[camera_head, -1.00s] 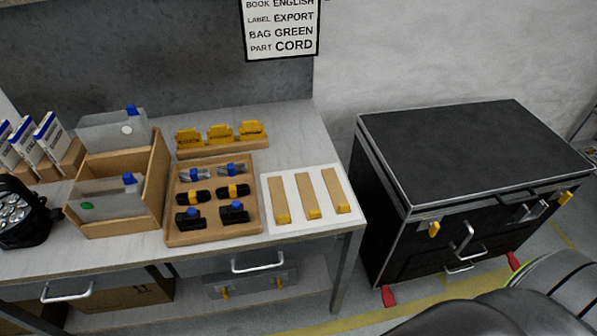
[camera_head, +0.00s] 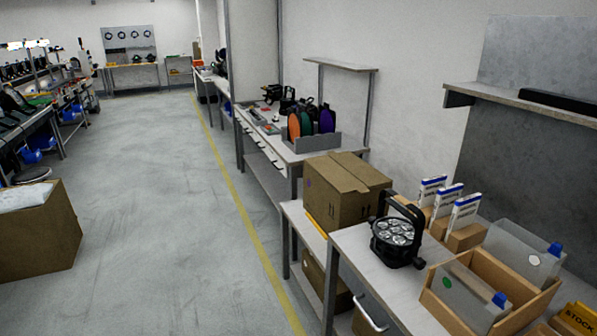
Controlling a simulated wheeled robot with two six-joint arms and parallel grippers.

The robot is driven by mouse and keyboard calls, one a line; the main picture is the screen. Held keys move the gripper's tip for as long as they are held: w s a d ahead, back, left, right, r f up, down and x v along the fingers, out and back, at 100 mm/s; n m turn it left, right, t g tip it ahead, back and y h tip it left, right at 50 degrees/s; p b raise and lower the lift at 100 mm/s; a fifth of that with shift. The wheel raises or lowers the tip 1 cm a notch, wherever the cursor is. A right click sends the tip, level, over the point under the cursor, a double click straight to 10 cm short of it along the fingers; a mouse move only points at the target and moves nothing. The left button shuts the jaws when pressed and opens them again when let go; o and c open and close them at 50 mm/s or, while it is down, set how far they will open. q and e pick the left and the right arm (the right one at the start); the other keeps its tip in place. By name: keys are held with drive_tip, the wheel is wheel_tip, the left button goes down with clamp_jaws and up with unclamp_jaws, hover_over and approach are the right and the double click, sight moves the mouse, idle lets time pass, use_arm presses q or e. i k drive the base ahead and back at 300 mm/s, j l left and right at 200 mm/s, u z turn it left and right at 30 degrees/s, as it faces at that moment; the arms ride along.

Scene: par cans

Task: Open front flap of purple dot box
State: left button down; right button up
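A brown cardboard box (camera_head: 340,193) sits on a low table right of the middle. A small purple dot (camera_head: 308,184) shows on its left-hand side face. Its top flaps (camera_head: 347,170) look closed. Vertical dark marks show on the face toward me. Neither of my grippers is in view.
A black par can light (camera_head: 397,240) stands on the nearer table, close to the box. A wooden tray with clear bags (camera_head: 455,300) is at lower right. Boxed booklets (camera_head: 462,217) stand behind. Another cardboard box (camera_head: 35,240) is at far left. Open grey floor (camera_head: 160,220) lies between.

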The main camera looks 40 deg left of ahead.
sight(341, 180)
drive_tip(key=u, duration=1.15)
drive_tip(key=i+j+u, duration=0.1)
drive_tip(key=u, duration=0.3)
drive_tip(key=i+u, duration=0.4)
drive_tip(key=i, duration=3.25)
drive_tip(key=i+j+z, duration=0.1)
drive_tip(key=i+z, duration=0.3)
drive_tip(key=i, duration=0.15)
drive_tip(key=i+j+z, duration=0.3)
drive_tip(key=i+z, duration=0.15)
drive_tip(key=z, duration=1.85)
drive_tip(key=i+j, duration=0.05)
